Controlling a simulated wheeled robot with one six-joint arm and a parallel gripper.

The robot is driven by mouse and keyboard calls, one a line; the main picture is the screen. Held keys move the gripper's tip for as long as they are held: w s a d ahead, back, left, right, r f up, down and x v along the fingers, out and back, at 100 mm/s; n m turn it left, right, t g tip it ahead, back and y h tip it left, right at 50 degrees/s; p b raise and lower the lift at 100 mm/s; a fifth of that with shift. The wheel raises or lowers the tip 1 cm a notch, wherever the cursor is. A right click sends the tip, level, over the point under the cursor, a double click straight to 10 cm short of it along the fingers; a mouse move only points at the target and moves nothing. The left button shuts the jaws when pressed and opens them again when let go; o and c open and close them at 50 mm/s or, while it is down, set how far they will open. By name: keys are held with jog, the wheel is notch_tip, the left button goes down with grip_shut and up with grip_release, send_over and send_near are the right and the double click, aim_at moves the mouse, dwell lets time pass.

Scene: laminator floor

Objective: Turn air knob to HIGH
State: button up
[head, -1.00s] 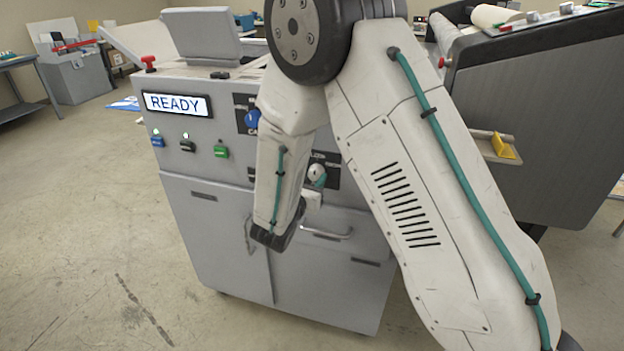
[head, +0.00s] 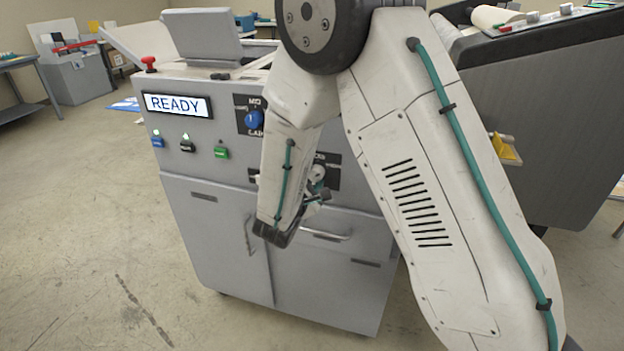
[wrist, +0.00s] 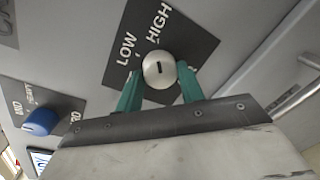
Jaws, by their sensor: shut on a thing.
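The air knob (wrist: 158,70) is a round, pale metal knob with a short dark mark on its face. It sits on a black plate (wrist: 185,40) printed LOW and HIGH. In the wrist view, the teal fingers of my gripper (wrist: 160,88) stand on both sides of the knob and are shut on it. I cannot tell clearly which label the dark mark points to. In the head view, the knob (head: 317,173) shows just right of my forearm, with my gripper (head: 318,192) at it, partly hidden.
A blue knob (wrist: 41,121) on another dark plate sits nearby; it also shows in the head view (head: 253,120). The machine's display (head: 177,105) reads READY, above blue, black and green buttons. A door handle (head: 325,236) lies below my gripper. Open floor is at left.

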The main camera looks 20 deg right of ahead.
jog(key=shift+m, duration=0.7)
jog(key=o, duration=1)
jog(key=shift+s, duration=0.1)
jog(key=v, duration=0.7)
jog(key=shift+s+a, duration=0.2)
jog(key=shift+s, duration=0.15)
